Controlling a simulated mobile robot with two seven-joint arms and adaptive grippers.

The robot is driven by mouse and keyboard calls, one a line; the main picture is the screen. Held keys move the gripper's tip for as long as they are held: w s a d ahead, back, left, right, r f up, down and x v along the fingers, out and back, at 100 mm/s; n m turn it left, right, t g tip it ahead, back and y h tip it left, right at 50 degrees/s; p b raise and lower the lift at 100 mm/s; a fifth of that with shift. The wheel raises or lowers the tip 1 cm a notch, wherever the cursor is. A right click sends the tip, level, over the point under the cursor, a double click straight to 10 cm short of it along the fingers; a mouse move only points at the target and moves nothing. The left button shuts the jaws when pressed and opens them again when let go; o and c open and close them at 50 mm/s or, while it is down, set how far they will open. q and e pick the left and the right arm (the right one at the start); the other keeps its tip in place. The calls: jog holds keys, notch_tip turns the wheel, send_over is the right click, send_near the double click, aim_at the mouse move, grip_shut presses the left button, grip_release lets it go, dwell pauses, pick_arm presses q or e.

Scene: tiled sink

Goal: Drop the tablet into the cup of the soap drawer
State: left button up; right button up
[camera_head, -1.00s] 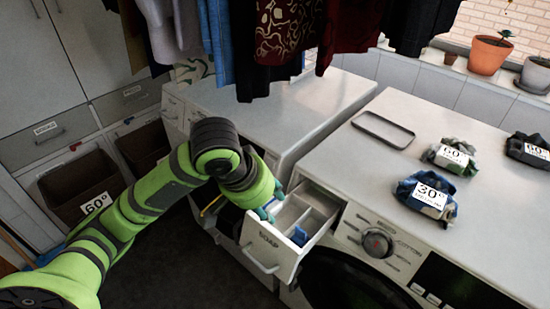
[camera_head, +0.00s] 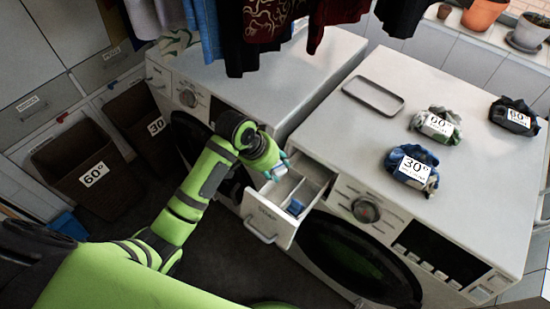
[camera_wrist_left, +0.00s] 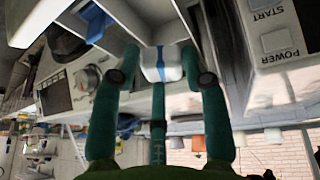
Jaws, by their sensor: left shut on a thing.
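The open soap drawer (camera_head: 262,222) sticks out from the front washing machine, with light compartments and a small blue piece (camera_head: 295,207) inside. The blue piece also shows in the left wrist view (camera_wrist_left: 95,22). My left gripper (camera_head: 277,168) is at the drawer's far left side. It is shut on the tablet (camera_wrist_left: 160,63), a white block with a blue stripe, held between the fingertips. The tablet also shows in the head view (camera_head: 280,172), close to the drawer's rim. I cannot tell its exact height above the compartments. My right gripper is not in view.
A metal tray (camera_head: 373,96) and labelled cloth bundles, such as the 30° one (camera_head: 412,168), lie on the machine top. Clothes (camera_head: 270,25) hang above the rear machine. Dark laundry bins (camera_head: 80,168) stand at the left. Floor before the drawer is clear.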

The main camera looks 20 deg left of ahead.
pick_arm(q)
jog(key=shift+f, duration=0.65)
jog(key=o, duration=1.1)
jog(key=shift+c, duration=0.2)
jog(key=shift+s, duration=0.1)
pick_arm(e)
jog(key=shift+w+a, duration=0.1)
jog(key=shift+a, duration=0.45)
pick_arm(q)
jog(key=v, duration=1.2)
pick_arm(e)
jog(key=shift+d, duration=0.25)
